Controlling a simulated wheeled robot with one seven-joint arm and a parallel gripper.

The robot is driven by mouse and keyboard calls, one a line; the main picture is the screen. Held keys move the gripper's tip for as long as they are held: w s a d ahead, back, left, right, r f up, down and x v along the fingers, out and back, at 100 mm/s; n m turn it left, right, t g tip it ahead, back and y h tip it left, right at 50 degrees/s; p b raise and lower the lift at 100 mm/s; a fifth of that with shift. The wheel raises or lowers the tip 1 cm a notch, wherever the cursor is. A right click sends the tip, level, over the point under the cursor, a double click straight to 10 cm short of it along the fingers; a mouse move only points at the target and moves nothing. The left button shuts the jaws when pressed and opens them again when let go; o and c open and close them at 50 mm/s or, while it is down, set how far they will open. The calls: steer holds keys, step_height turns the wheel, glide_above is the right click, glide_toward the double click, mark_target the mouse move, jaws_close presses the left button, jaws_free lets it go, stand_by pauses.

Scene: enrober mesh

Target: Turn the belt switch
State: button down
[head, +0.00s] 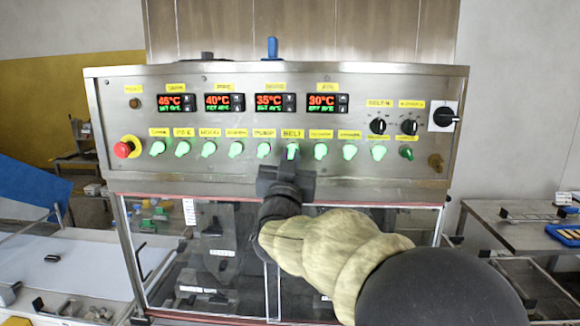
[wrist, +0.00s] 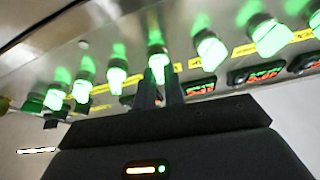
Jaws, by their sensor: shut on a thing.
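The belt switch (head: 292,146) is the knob under the yellow BELT label (head: 291,133), in the middle of the lower row on the steel panel. It is partly hidden by my gripper (head: 290,157) in the head view. In the wrist view a green-lit knob (wrist: 157,64) sits between the tips of my gripper (wrist: 159,84), whose narrow fingers are shut on it. The switch's exact turn angle is hard to tell.
Similar green knobs stand close on both sides, including the pump knob (head: 263,149) and another knob (head: 320,151). A red emergency button (head: 124,149) is at the far left. Temperature displays (head: 268,102) run above. Clear window panels (head: 205,250) lie below the control panel.

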steer(key=n+y, duration=0.1)
steer(key=n, duration=0.1)
steer(key=n+y+b, duration=0.1)
steer(key=n, duration=0.2)
steer(key=shift+d+r+n+y+b, duration=0.15)
steer(key=shift+d+n+y+b, duration=0.15)
steer(key=shift+y, duration=0.1)
steer(key=shift+r+n+g+y+b, duration=0.1)
steer(key=shift+n+g+y+b, duration=0.15)
steer(key=shift+n+y, duration=0.7)
steer(key=shift+r+n+g+y+b, duration=0.15)
steer(key=shift+n+y+b, duration=0.2)
steer(key=shift+n, duration=1.2)
steer(key=c, duration=1.5)
jaws_free()
steer(key=shift+w+f, duration=0.1)
steer(key=shift+f, duration=0.1)
steer(key=shift+f, duration=0.1)
steer(key=shift+s+f+b, duration=0.2)
steer(key=shift+s+b, duration=0.1)
steer(key=shift+s, duration=0.1)
steer(key=b+v, duration=0.5)
steer(key=v, duration=1.1)
steer(key=shift+s+d, duration=0.15)
steer(key=shift+s, duration=0.15)
